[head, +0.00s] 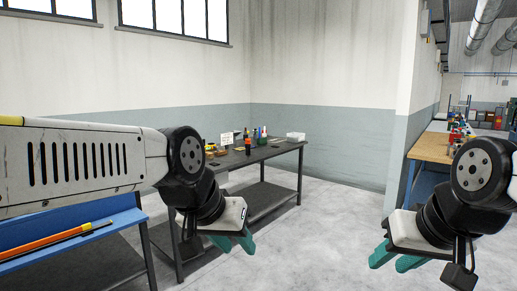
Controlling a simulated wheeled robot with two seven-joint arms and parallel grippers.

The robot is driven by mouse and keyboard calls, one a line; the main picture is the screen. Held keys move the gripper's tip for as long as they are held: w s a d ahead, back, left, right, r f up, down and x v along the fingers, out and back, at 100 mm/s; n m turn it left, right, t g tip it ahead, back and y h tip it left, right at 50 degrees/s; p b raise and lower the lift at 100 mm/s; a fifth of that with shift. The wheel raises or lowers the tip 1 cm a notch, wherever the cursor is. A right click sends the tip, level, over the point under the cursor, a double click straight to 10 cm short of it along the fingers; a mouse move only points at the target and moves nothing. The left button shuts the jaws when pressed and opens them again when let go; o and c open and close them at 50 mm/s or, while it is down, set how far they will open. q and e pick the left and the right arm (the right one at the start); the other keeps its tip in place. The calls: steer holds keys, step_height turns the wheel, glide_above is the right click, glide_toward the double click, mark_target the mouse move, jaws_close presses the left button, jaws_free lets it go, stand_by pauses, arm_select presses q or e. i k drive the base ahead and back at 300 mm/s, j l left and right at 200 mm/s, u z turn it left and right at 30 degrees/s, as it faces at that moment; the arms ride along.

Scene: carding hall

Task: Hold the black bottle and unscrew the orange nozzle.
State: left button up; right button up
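A small dark bottle with an orange top (248,145) stands upright on the dark workbench (281,150), far off in the middle of the head view. It looks like the black bottle with the orange nozzle, but it is too small for detail. My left gripper (239,249) hangs in front of the bench, well short of the bottle, with its teal fingers apart and nothing between them. My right gripper (388,266) hangs at the lower right, far from the bottle, with its teal fingers apart and empty.
Other bottles and small items, a white card (227,140) and a white box (296,136) share the workbench. A blue bench (75,225) is at the left. A wooden-topped bench (431,147) stands at the right beyond a wall end. The grey floor (320,220) between is clear.

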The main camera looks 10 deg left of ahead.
mark_target(248, 147)
steer(key=i+u, duration=0.2)
steer(key=i, duration=2.15)
steer(key=i+u, duration=0.15)
steer(key=i, duration=0.35)
steer(key=i+l+u, duration=0.15)
steer(key=i, duration=0.35)
steer(key=i+l+u, duration=0.15)
steer(key=i, duration=0.3)
steer(key=i+l+u, duration=0.15)
steer(key=i, duration=0.35)
steer(key=i+l+u, duration=0.3)
steer(key=i+l, duration=0.15)
steer(key=i, duration=0.25)
steer(key=i+l+u, duration=0.35)
steer(key=i+l, duration=0.25)
steer(key=i, duration=0.05)
